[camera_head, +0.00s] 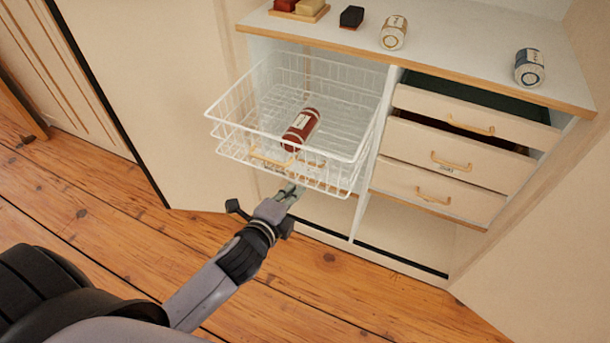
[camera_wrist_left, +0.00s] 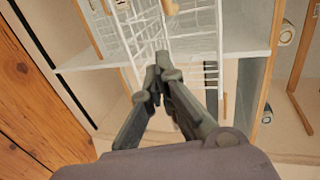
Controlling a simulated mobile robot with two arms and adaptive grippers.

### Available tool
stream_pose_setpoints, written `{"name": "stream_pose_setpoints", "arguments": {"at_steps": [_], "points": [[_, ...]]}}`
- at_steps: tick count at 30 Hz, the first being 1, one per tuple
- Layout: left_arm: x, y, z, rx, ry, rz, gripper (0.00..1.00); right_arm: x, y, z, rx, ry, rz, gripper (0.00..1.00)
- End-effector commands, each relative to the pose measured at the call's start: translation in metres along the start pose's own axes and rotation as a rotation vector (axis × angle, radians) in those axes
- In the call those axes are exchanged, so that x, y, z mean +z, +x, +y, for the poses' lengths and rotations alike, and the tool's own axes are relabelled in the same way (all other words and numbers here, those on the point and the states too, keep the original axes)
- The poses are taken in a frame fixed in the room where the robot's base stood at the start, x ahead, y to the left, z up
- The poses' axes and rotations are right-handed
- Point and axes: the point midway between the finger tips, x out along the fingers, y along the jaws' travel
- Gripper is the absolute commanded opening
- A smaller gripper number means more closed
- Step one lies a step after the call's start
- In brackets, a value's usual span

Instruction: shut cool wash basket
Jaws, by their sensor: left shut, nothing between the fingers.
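A white wire basket (camera_head: 362,105) stands pulled out from the left bay of the cabinet, with a red bottle (camera_head: 301,129) lying in it. A second wire rim (camera_head: 233,152) shows just below it, and a gold handle (camera_head: 268,161) is at the front. I cannot read which basket is the cool wash one. My left gripper (camera_head: 291,190) is shut and empty, just below and in front of the baskets' front edge. In the left wrist view its fingertips (camera_wrist_left: 163,65) are close to the white wires (camera_wrist_left: 148,28); contact is unclear.
Three drawers (camera_head: 437,187) stand to the right; the upper two are partly open. The countertop (camera_head: 455,75) holds two jars (camera_head: 393,33) (camera_head: 529,67), a dark block (camera_head: 351,17) and a small tray (camera_head: 318,15). Open cabinet doors flank both sides. The wooden floor (camera_head: 330,262) in front is clear.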

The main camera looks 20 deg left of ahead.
Motion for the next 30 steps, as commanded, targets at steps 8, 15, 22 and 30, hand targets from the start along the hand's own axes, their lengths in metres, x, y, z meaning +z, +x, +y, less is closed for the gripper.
{"name": "stream_pose_setpoints", "arguments": {"at_steps": [8,15,22,30], "points": [[0.000,0.050,-0.008,-0.002,-0.002,-0.001,0.00,0.006,-0.003,0.007,0.008,-0.004,-0.010,0.40],[0.000,0.065,-0.012,0.000,-0.001,0.000,0.00,0.009,-0.004,0.008,0.010,-0.005,-0.015,0.40],[0.000,0.066,-0.011,0.001,-0.001,0.000,0.00,0.009,-0.004,0.008,0.010,-0.004,-0.015,0.40],[0.000,0.071,-0.015,-0.001,-0.001,0.000,0.00,0.009,-0.004,0.008,0.010,-0.004,-0.015,0.40]]}}
